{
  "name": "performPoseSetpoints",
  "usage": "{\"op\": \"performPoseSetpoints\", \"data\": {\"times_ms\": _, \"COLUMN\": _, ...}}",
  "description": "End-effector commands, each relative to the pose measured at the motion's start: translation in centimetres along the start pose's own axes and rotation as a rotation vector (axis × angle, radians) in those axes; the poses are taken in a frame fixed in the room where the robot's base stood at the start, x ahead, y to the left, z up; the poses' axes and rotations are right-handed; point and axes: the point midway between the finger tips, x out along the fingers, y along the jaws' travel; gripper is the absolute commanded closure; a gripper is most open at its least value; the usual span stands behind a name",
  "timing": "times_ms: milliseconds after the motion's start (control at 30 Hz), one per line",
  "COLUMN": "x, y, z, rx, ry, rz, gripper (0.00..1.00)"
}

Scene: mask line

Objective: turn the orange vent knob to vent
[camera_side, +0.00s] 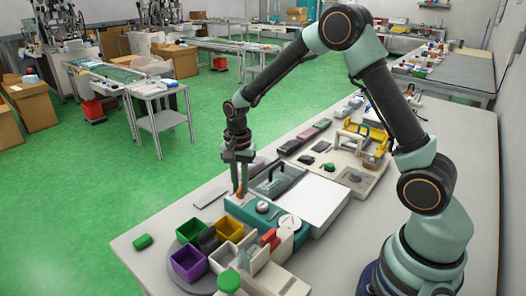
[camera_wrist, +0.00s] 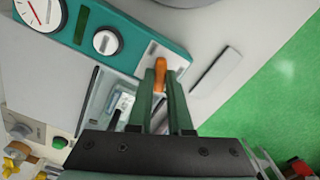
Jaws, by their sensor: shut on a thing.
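The orange vent knob (camera_wrist: 160,75) is a small elongated handle on a pale plate at the end of a teal panel (camera_wrist: 150,38). In the wrist view it sits between the tips of my gripper (camera_wrist: 160,82), whose two dark green fingers are shut on it. In the side view my gripper (camera_side: 239,190) points straight down at the near left end of the teal panel, and a bit of the orange knob (camera_side: 240,194) shows at the fingertips. Any markings around the knob cannot be read.
On the panel are a white knob (camera_wrist: 106,42) and a dial gauge (camera_wrist: 40,12). A flat grey strip (camera_wrist: 216,70) lies beside it. Purple (camera_side: 188,264) and yellow (camera_side: 229,228) bins stand in front. A white lid (camera_side: 312,202) lies right.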

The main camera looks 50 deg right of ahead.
Motion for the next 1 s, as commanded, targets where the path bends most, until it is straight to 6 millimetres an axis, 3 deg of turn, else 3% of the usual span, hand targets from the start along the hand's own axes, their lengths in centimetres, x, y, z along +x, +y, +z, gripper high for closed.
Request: {"op": "performPoseSetpoints", "data": {"times_ms": 1000, "x": -0.11, "y": 0.03, "z": 0.01, "rx": -0.93, "ry": -0.001, "rz": 0.001, "gripper": 1.0}}
